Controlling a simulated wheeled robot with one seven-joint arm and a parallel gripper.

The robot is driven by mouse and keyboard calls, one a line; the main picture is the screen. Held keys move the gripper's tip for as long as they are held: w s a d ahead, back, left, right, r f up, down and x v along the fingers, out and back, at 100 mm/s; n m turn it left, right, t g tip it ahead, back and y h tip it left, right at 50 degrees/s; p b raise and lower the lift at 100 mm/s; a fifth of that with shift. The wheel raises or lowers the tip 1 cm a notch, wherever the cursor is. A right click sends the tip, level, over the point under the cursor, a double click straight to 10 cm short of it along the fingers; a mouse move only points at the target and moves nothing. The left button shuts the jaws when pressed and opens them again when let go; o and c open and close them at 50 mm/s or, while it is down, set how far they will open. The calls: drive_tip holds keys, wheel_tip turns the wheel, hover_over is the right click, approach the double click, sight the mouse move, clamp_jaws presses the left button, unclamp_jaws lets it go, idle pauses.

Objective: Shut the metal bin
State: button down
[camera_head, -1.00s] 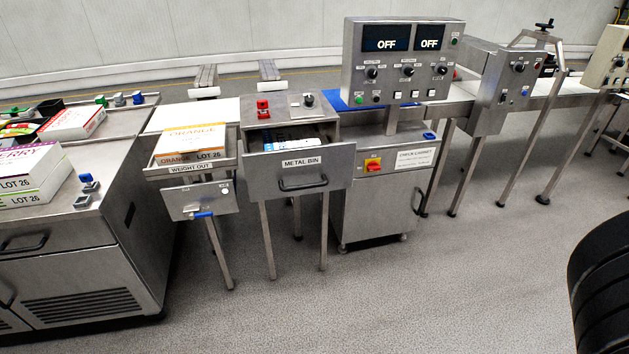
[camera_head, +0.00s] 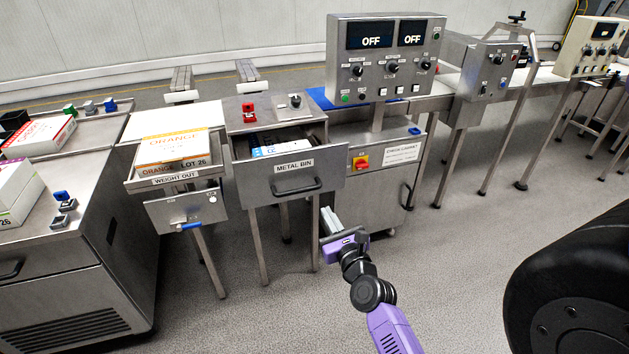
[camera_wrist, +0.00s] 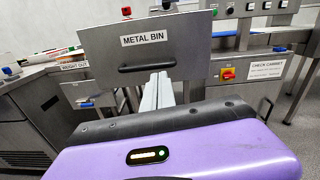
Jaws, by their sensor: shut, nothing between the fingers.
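The metal bin (camera_head: 290,176) is a steel drawer with a dark handle and a "METAL BIN" label. It is pulled out of its housing, and boxes or packs show inside it in the head view. Its front panel (camera_wrist: 146,48) faces my camera in the wrist view, with the handle (camera_wrist: 147,67) across its lower middle. My gripper (camera_head: 330,219) is shut and empty. It is in front of the bin, below and right of the handle in the head view. In the wrist view its fingers (camera_wrist: 158,92) point toward the panel's lower edge; contact cannot be told.
The weight-out tray (camera_head: 172,180) with an orange-labelled box stands left of the bin. The check cabinet (camera_head: 385,190) with a red and yellow switch is close on the right. A control panel (camera_head: 385,60) reading OFF rises behind. Open floor lies in front.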

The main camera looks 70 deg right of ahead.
sight(312, 174)
drive_tip(key=shift+m+h, duration=0.3)
drive_tip(key=shift+m, duration=0.5)
drive_tip(key=x, duration=0.5)
drive_tip(key=b+x, duration=0.1)
drive_tip(key=x, duration=0.4)
drive_tip(key=s+d+x, duration=0.1)
drive_tip(key=x, duration=0.4)
drive_tip(key=shift+r, duration=0.1)
drive_tip(key=shift+w+d+b, duration=0.1)
drive_tip(key=shift+d+b, duration=0.1)
drive_tip(key=shift+b, duration=0.1)
